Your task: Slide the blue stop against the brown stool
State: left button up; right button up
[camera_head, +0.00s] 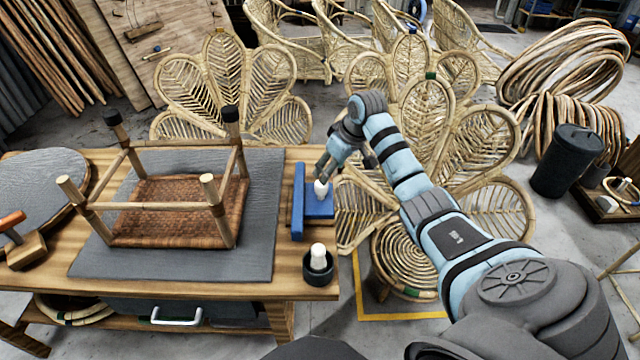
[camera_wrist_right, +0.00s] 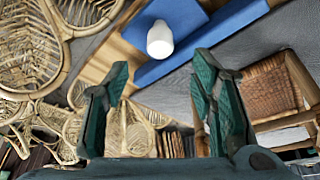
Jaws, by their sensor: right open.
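The brown stool (camera_head: 175,197) lies upside down on a grey mat, with its woven seat below and its legs up. Part of it shows at the right of the right wrist view (camera_wrist_right: 268,92). The blue stop (camera_head: 299,203) lies at the table's right edge, right of the stool and apart from it, with a strip of mat between. It has a white knob (camera_head: 321,188), also seen in the right wrist view (camera_wrist_right: 160,40). My right gripper (camera_head: 322,172) is open and empty, just above and behind the knob. My left gripper is not in view.
A dark cup (camera_head: 318,268) with a white-topped item stands at the table's front right corner. A clamp-like tool (camera_head: 22,243) and a round slab (camera_head: 40,183) are at the left. Rattan chairs (camera_head: 225,85) stand behind the table. The grey mat (camera_head: 262,215) is clear between stool and stop.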

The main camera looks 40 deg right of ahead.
jog(key=b, duration=0.3)
send_over(313, 193)
jog(key=s, duration=0.3)
jog(key=f, duration=0.8)
jog(key=shift+d+f, duration=0.2)
jog(key=shift+d, duration=0.2)
jog(key=shift+f, duration=0.3)
jog(key=shift+r, duration=0.1)
grip_shut()
